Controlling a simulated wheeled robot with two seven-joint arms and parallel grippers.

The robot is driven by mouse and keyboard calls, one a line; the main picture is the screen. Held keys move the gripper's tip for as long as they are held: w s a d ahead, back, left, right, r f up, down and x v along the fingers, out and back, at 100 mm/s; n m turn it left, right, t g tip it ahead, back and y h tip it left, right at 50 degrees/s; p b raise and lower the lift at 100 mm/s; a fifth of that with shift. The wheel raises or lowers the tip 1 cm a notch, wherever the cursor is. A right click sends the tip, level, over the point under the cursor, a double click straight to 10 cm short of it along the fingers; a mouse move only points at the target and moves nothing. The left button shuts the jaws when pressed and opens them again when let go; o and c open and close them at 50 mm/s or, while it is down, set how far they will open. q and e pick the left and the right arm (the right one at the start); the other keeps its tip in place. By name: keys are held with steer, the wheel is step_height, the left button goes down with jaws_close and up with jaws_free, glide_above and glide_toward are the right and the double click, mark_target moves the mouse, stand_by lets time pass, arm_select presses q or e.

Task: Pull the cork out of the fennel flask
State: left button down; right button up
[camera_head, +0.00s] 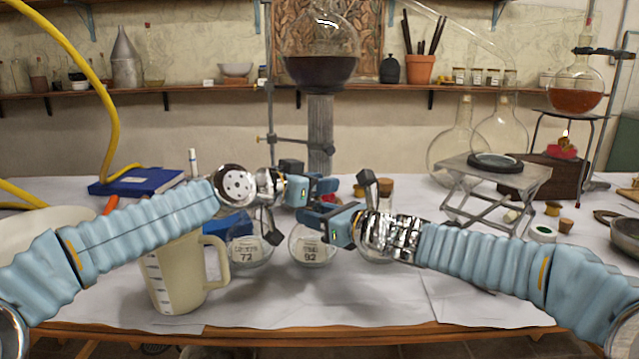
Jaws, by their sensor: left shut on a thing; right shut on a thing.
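The middle round glass flask (313,256) stands on the table with a small label ending in 92. Its name is too small to read surely, but it sits under both grippers and I take it as the fennel flask. My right gripper (308,215) comes in from the right and is shut at this flask's neck, which it mostly hides. My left gripper (328,186) is just above, pointing right, and is shut at the flask's top. The cork is hidden between its fingers, so I cannot tell whether it is still seated.
A similar flask (247,252) labelled 72 stands left, and another (377,250) is partly behind my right wrist. A cream jug (172,275) stands front left, below my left arm. A metal jack stand (496,185) is at right. The front table edge is clear.

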arm_select(q)
steer(key=shift+r, duration=1.55)
steer(key=shift+r, duration=0.1)
steer(key=shift+r, duration=0.6)
arm_select(e)
steer(key=o, duration=1)
